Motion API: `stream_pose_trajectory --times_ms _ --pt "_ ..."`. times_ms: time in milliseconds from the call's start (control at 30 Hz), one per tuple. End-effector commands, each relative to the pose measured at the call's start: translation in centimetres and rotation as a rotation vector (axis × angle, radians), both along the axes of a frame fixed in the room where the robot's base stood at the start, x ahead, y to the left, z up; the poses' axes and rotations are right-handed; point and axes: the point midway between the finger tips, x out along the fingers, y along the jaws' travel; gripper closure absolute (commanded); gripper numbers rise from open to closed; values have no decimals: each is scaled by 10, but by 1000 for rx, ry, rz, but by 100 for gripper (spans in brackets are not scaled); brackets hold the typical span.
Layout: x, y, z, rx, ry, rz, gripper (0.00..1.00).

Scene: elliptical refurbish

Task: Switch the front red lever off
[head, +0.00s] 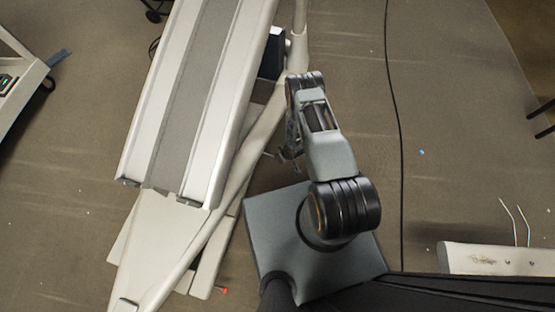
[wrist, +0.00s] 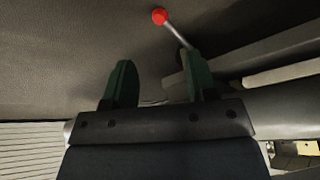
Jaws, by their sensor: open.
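A lever with a round red knob (wrist: 159,16) and a thin metal shaft shows at the top of the wrist view. The shaft runs down and right behind my right finger. My gripper (wrist: 160,82) is open and empty, its two green fingers apart. The knob is beyond the fingertips, apart from them. In the head view a small red knob (head: 224,290) sticks out low beside the pale machine's base. My gripper (head: 286,157) is up beside the machine, well away from that knob. I cannot tell whether both knobs are the same lever.
The pale elliptical machine (head: 167,232) fills the left middle, with a sloping rail (head: 215,95) and a long tube along its right side, close to my arm. A black cable (head: 393,90) lies on the floor. Floor (head: 460,130) to the right is mostly clear.

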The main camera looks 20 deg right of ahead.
Motion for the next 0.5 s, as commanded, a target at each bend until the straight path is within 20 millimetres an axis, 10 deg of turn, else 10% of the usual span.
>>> stream_pose_trajectory --times_ms 500 --pt "32 14 -89 -1 1 1 48"
